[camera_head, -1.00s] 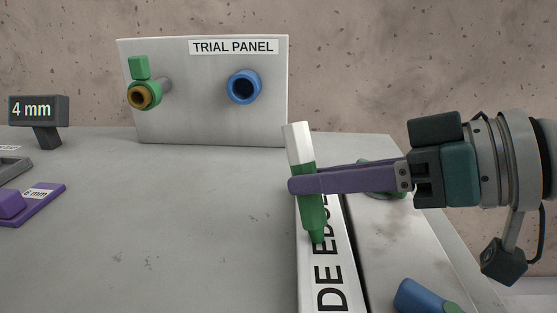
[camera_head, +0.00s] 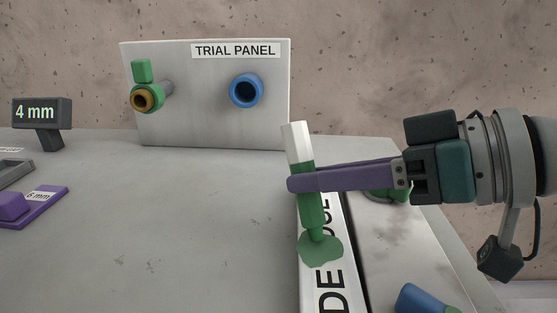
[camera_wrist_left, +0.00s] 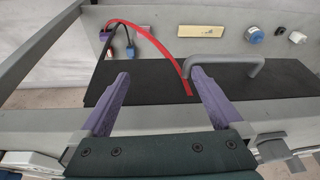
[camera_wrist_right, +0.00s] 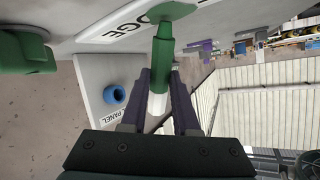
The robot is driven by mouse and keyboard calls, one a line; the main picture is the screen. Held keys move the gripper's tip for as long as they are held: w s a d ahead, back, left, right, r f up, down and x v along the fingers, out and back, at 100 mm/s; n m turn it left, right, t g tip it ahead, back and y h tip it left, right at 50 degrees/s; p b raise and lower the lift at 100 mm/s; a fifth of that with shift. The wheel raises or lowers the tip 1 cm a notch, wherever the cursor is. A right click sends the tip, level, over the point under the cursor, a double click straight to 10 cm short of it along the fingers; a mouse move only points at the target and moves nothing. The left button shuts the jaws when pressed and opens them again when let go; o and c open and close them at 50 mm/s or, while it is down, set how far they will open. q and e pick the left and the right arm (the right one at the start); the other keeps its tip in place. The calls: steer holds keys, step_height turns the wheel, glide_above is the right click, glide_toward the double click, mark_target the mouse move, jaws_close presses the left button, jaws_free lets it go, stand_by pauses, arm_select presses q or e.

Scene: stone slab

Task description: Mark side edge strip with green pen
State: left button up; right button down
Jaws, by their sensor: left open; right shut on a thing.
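The green pen (camera_head: 311,209) has a white upper end and stands nearly upright, tip down, in the head view. My right gripper (camera_head: 300,184) is shut on it, and its purple fingers also show around the pen (camera_wrist_right: 161,75) in the right wrist view. The pen tip meets the white side edge strip (camera_head: 329,291), which bears black letters. A green mark (camera_head: 321,252) lies on the strip at the tip and covers part of the lettering. My left gripper (camera_wrist_left: 158,82) is open and empty in the left wrist view, over a dark panel with a grey handle.
The trial panel (camera_head: 207,122) stands behind, with a green-and-brown fitting (camera_head: 147,98) and a blue ring (camera_head: 246,90). A 4 mm display (camera_head: 42,115) and a purple block (camera_head: 30,207) are at left. A blue cylinder (camera_head: 418,298) lies right of the strip. The slab's middle is clear.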

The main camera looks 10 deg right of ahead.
step_height(320, 180, up, 7)
steer(key=p, duration=0.5)
steer(key=shift+f+p, duration=0.2)
steer(key=shift+p, duration=0.1)
steer(key=s+d+r+p, duration=0.25)
steer(key=r+p, duration=0.35)
steer(key=r, duration=0.4)
steer(key=s+d+r+g+p, duration=0.15)
steer(key=s+r+p, duration=0.35)
steer(key=r, duration=0.5)
steer(key=s+d+r+t+p, duration=0.1)
steer(key=s+d+r+p, duration=0.15)
steer(key=r+p, duration=0.7)
step_height(320, 180, up, 32)
steer(key=w+p, duration=0.1)
steer(key=p, duration=3.2)
steer(key=shift+n+y, duration=0.3)
steer(key=shift+n, duration=0.1)
steer(key=shift+d, duration=0.1)
